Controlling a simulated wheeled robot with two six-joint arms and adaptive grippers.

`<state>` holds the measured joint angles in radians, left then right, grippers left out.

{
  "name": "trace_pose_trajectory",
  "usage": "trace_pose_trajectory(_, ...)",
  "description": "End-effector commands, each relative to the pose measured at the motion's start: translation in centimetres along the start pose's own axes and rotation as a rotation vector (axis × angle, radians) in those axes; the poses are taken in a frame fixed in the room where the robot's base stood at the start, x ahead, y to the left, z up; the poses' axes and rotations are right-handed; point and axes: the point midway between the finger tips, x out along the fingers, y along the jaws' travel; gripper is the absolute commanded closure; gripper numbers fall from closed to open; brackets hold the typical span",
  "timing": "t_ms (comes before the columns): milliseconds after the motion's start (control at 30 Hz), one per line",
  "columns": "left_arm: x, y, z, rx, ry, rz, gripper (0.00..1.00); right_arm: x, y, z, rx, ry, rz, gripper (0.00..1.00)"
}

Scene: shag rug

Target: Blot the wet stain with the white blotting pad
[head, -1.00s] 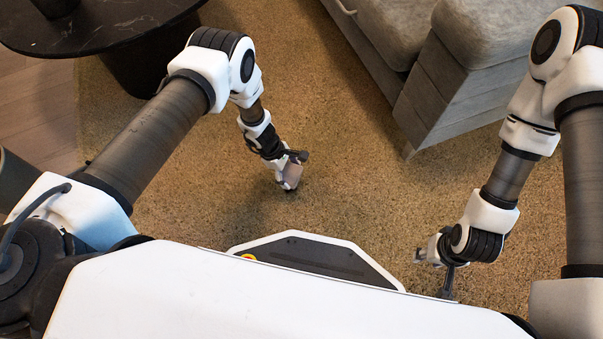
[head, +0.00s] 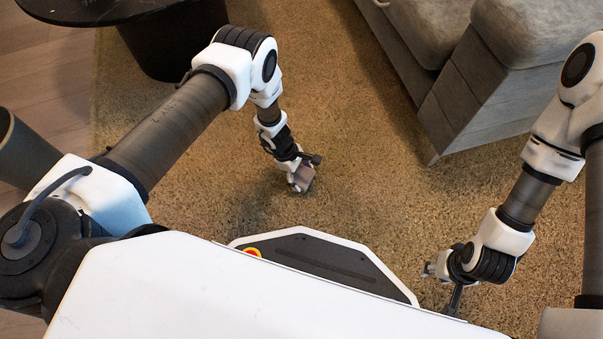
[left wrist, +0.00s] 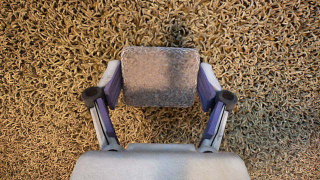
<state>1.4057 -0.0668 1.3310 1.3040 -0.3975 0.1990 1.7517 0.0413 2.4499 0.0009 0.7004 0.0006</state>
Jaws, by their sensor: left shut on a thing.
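My left gripper (head: 302,182) is shut on the blotting pad (left wrist: 160,77), gripping it by its two ends. The pad is a short block with a textured face that looks greyish-brown here rather than white. In the head view the pad (head: 301,177) is low over the rug; I cannot tell if it touches. A faint darker patch of rug (left wrist: 270,130), possibly the wet stain, shows right of the gripper in the left wrist view. My right gripper (head: 430,270) is low over the rug at the right, its fingers too small to read.
The tan shag rug (head: 370,210) is open around the left gripper. A grey sofa (head: 480,90) stands at the upper right. A dark round table (head: 95,10) is at the upper left, beside a wooden floor (head: 50,90).

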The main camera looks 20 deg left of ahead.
Motion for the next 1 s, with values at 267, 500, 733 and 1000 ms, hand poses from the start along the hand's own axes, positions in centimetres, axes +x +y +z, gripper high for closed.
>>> trace_pose_trajectory(267, -0.01, 0.01, 0.01, 0.0, 0.0, 0.0, 0.51, 0.0, 0.0, 0.0, 0.0, 0.0, 0.0, 0.6)
trace_pose_trajectory(500, 0.18, 0.0, -0.07, 0.0, 0.0, 0.0, 0.51, 0.17, 0.0, 0.01, 0.0, 0.0, 0.0, 0.6)
trace_pose_trajectory(733, 0.44, 0.0, -0.18, 0.0, 0.0, 0.0, 0.51, 0.39, 0.0, 0.02, 0.0, 0.0, 0.0, 0.6)
trace_pose_trajectory(1000, 0.74, 0.0, -0.31, 0.0, 0.0, 0.0, 0.51, 0.65, 0.01, 0.02, 0.0, -0.001, 0.0, 0.6)
